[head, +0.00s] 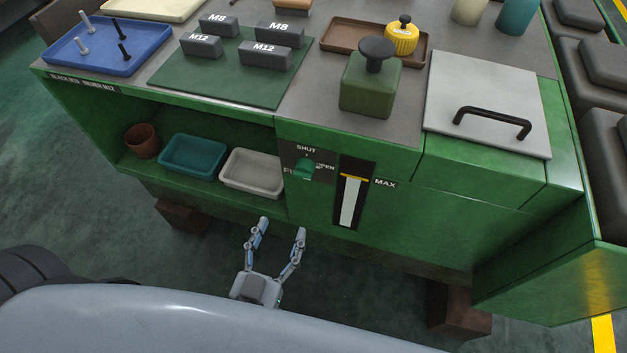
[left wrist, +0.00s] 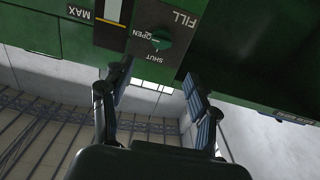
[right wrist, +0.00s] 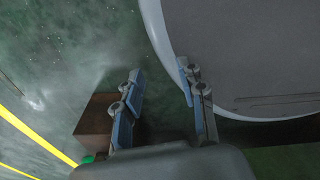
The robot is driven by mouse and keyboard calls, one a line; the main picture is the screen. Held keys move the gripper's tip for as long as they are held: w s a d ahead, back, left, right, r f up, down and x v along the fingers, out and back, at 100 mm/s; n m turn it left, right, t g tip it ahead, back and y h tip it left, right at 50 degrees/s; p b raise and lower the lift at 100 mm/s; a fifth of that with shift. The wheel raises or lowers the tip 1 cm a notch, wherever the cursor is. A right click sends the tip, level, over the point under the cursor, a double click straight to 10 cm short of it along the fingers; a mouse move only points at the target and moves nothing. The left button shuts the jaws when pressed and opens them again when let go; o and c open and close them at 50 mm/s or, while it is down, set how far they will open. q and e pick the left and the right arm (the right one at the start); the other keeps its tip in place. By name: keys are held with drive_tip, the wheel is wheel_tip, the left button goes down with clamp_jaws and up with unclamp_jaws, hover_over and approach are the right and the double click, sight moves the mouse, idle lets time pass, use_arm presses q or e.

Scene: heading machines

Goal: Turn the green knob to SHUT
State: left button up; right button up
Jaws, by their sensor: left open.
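The green knob (head: 305,169) sits on a dark plate on the front of the green machine, with SHUT above it, FILL to its left and OPEN to its right. It also shows in the left wrist view (left wrist: 161,38), where the labels look turned over. I cannot tell for sure which label the knob points at. My left gripper (head: 282,227) is open and empty, below the knob and apart from it. In the left wrist view its fingers (left wrist: 157,82) are spread below the plate. My right gripper (right wrist: 160,75) is open and empty over the floor, away from the knob.
A level gauge (head: 350,199) marked MAX is right of the knob. A shelf left of it holds a grey tray (head: 253,185), a teal tray (head: 193,155) and a brown cup (head: 142,141). A handled lid (head: 487,91) is at right. Open floor lies below.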

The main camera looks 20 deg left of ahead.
use_arm(q)
approach(301, 176)
drive_tip(key=w, duration=1)
drive_tip(key=shift+d, duration=0.2)
use_arm(e)
drive_tip(key=shift+s+a+f, duration=0.1)
drive_tip(key=shift+s+a, duration=0.1)
drive_tip(key=shift+a, duration=0.05)
use_arm(q)
drive_tip(key=shift+s, duration=0.1)
drive_tip(key=c, duration=1)
drive_tip(key=shift+c, duration=0.9)
use_arm(e)
drive_tip(key=shift+a, duration=0.15)
